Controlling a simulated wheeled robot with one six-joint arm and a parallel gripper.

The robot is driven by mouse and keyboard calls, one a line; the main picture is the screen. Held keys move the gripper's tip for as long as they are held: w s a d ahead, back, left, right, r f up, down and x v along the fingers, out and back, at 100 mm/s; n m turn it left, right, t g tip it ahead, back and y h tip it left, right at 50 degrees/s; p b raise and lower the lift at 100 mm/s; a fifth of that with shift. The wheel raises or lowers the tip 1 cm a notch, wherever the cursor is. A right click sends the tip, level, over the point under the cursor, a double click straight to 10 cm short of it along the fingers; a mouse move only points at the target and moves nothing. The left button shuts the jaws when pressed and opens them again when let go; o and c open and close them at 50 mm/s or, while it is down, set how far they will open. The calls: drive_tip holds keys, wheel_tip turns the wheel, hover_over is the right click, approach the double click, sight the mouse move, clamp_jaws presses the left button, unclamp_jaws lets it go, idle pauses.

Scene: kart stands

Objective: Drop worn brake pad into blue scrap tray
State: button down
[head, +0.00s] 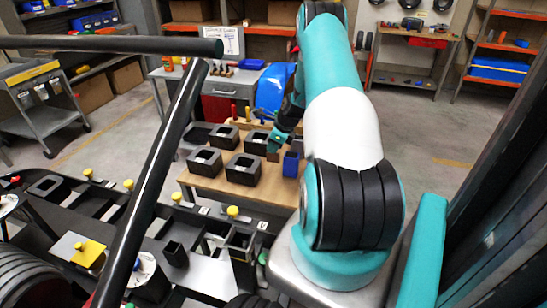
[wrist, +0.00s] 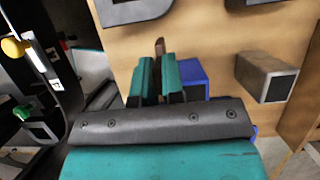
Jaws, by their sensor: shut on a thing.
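My gripper (wrist: 159,75) is shut on a thin brown piece (wrist: 160,46), seemingly the worn brake pad; only its end shows past the teal fingers. A small blue open-topped container (head: 291,164), which may be the blue scrap tray, stands at the right end of the wooden table. A blue box side (wrist: 194,78) shows just right of the fingers in the wrist view, partly hidden by my gripper. In the head view my gripper (head: 274,142) is above the table, just left of the blue container. The held piece cannot be made out there.
Several black open boxes (head: 243,169) stand on the wooden table (head: 230,193) left of my gripper. A grey box (wrist: 268,79) is at the right in the wrist view. A black rack with yellow knobs (head: 233,211) lies in front of the table. Open floor (head: 430,150) is at right.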

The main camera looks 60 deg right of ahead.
sight(273, 161)
wheel_tip(273, 161, down, 7)
drive_tip(key=shift+r+p, duration=0.2)
drive_tip(key=shift+p, duration=0.7)
drive_tip(key=shift+f, duration=0.25)
drive_tip(key=shift+f, duration=0.2)
drive_tip(key=c, duration=1.2)
unclamp_jaws()
drive_tip(key=shift+r, duration=0.1)
